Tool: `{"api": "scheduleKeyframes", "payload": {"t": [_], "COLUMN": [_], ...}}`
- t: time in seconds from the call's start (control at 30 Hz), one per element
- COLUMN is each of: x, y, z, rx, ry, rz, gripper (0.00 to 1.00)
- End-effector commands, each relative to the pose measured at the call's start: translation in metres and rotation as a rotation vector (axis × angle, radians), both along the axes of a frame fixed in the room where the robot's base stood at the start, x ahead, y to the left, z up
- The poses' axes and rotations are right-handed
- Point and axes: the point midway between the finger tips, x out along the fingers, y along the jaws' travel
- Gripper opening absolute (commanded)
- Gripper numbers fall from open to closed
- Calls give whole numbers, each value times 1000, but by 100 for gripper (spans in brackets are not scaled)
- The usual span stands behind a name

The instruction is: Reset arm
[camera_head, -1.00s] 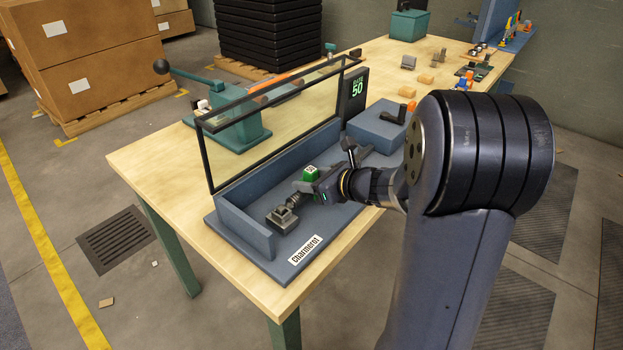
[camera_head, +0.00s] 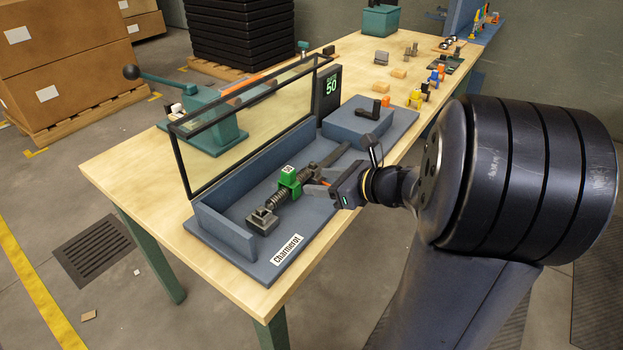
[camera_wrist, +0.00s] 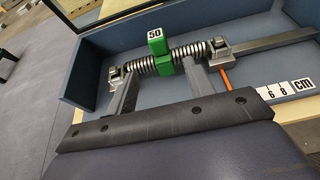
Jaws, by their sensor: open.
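The blue Charmerot fixture (camera_head: 235,241) stands on the near end of the workbench. In it lies a coiled spring (camera_head: 277,199) along a metal rod, with a green block marked 50 (camera_head: 289,181) around the middle. A grey clamp block (camera_head: 262,221) is at its near end. My gripper (camera_head: 311,182) comes in from the right with its fingers apart, beside the green block. In the wrist view the green block (camera_wrist: 160,62) and spring (camera_wrist: 189,53) show between and just beyond the two fingers; whether they touch is unclear.
A clear framed guard (camera_head: 245,120) stands tilted along the fixture's far side, beside a dark display reading 50 (camera_head: 327,93). A blue box with a black handle (camera_head: 358,124) stands right of the spring. A teal lever press (camera_head: 205,125) is behind. A scale marked cm (camera_wrist: 295,88) lies near the right finger.

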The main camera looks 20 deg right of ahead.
Motion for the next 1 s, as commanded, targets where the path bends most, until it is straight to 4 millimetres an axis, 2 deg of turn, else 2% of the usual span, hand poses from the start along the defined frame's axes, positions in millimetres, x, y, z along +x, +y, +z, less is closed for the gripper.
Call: {"api": "scheduleKeyframes", "payload": {"t": [0.37, 0.57, 0.77, 1.0], "x": [-3, 2, 22, 55], "y": [-2, 2, 17, 41], "z": [1, -1, -12, -30], "rx": [0, 1, 2, 2], "ry": [2, 0, 2, 2], "rz": [1, 2, 4, 4], "gripper": [50, 50, 50, 50]}}
